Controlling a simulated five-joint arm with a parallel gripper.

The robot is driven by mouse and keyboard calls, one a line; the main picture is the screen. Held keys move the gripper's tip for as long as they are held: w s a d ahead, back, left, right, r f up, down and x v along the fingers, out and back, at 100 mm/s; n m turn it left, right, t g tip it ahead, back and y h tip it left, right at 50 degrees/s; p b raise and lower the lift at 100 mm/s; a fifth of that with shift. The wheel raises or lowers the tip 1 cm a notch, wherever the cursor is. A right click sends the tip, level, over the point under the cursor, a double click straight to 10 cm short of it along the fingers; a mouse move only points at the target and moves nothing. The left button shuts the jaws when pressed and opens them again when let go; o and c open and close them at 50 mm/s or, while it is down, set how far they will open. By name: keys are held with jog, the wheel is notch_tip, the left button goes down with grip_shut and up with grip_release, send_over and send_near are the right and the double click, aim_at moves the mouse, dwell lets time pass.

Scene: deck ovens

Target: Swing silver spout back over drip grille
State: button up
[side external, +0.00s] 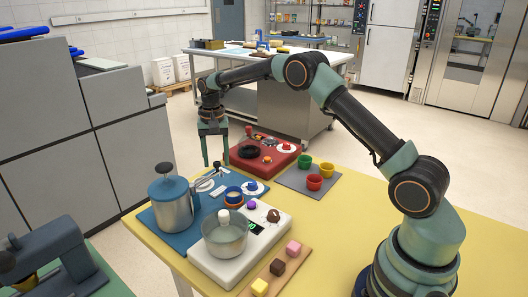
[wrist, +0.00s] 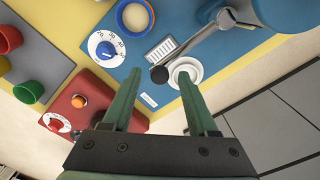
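The silver spout (wrist: 196,45) runs from the blue-lidded canister and ends in a black knob (wrist: 159,75). In the side view the canister (side external: 175,212) stands on a blue board, with the knob (side external: 217,168) raised at the spout's far end. A pale slotted rectangle (wrist: 162,49), perhaps the drip grille, lies beside the spout. A round white ringed dish (wrist: 185,70) lies on its other side. My gripper (wrist: 157,74) is open, fingers pointing down in the side view (side external: 216,164). The knob appears between the fingertips; I cannot tell the depth or any contact.
A red panel (side external: 256,158) with knobs sits behind the blue board. Red, green and yellow cups stand on a grey mat (side external: 295,180). A white scale (side external: 207,261) with a bowl is in front. A blue-and-orange ringed cup (side external: 233,197) stands near the spout.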

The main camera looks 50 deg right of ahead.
notch_tip(320, 180, up, 12)
dwell(0.6)
jog(key=shift+r, duration=0.1)
jog(key=s+a+r+n+t, duration=0.2)
jog(key=s+r, duration=0.2)
jog(key=s, duration=0.2)
jog(key=s+a+r+n+t, duration=0.1)
jog(key=s+a+r+n, duration=0.15)
jog(key=s+r, duration=0.35)
jog(key=s+f+n+t, duration=0.1)
jog(key=s+f+n, duration=0.1)
jog(key=s, duration=0.5)
jog(key=s+a+f+n+t, duration=0.1)
jog(key=s+f+n, duration=0.1)
jog(key=s+f, duration=0.3)
jog(key=s, duration=0.2)
jog(key=shift+s+a+f+t, duration=0.25)
jog(key=shift+s+a+t, duration=0.05)
jog(key=shift+s, duration=0.1)
